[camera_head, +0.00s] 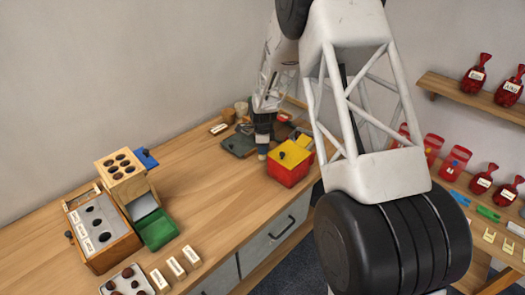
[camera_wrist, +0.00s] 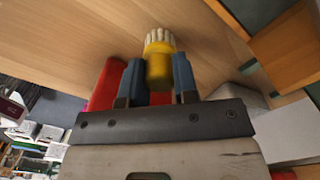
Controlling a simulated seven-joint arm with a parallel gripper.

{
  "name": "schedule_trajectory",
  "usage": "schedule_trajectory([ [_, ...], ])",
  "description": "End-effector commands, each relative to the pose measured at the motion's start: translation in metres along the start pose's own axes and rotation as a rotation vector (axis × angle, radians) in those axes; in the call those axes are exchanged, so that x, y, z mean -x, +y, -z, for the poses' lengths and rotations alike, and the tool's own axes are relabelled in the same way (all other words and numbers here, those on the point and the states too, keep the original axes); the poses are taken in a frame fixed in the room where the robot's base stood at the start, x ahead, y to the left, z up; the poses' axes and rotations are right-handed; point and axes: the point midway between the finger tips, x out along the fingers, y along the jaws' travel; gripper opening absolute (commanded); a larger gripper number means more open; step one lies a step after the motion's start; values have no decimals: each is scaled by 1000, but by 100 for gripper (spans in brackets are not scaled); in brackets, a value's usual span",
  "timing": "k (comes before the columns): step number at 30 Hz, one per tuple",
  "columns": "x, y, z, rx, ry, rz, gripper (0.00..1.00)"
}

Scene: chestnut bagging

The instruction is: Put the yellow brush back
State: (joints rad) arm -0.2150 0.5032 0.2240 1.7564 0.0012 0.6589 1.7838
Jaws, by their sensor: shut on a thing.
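The yellow brush (camera_wrist: 159,68) is held between the blue fingers of my gripper (camera_wrist: 158,80) in the wrist view. Its pale bristles (camera_wrist: 157,36) point away from the gripper. In the head view my gripper (camera_head: 263,136) hangs over the wooden bench, just left of the red box with a yellow top (camera_head: 291,159). A small pale tip (camera_head: 262,154) shows below the fingers there. The brush's yellow body is hard to make out in that view. I cannot tell whether the bristles touch the bench.
A dark grey slab (camera_head: 238,145) lies left of my gripper. Small containers (camera_head: 242,108) stand behind. A wooden chestnut block (camera_head: 122,172), a grey-topped tray (camera_head: 103,230) and a green tray (camera_head: 158,230) stand at the left. The bench between is mostly clear.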

Motion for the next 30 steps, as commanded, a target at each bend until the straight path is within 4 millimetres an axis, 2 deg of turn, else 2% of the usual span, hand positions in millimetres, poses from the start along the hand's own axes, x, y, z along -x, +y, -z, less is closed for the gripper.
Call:
schedule_trajectory([
  [6,-15,0,0,0,0,0,4],
  [19,-18,0,0,0,0,0,4],
  [20,-18,0,0,0,0,1,31],
  [24,-18,0,0,0,0,0,52],
  [30,-18,0,0,0,0,0,53],
])
